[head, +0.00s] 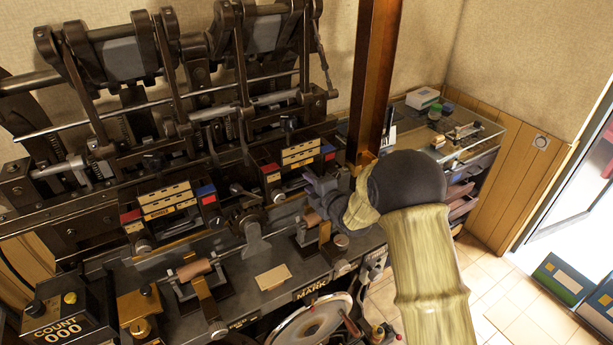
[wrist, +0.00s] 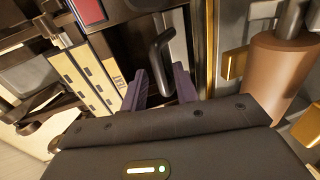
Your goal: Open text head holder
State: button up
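The right text head holder, a dark block with cream text strips and red and blue pieces (head: 299,158), sits on the press in the head view. Its cream strips (wrist: 85,78) show at the left of the wrist view. A similar left holder (head: 168,203) stands further left. My gripper (head: 318,190) is just right of and below the right holder. In the wrist view, my gripper's two purple fingers (wrist: 161,88) are apart. A dark bent handle (wrist: 162,55) stands in the gap between them or just beyond. I cannot tell whether they touch it.
A copper-coloured roller (wrist: 278,75) is close on the right in the wrist view. A brown upright post (head: 374,80) rises behind my arm. Counter box (head: 62,318) and rollers (head: 195,270) line the press front. A glass-topped cabinet (head: 470,125) stands right. Open floor lies at lower right.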

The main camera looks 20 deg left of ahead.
jog(key=shift+p+x, duration=0.35)
jog(key=shift+x, duration=0.95)
grip_shut()
jog(key=shift+f, duration=0.1)
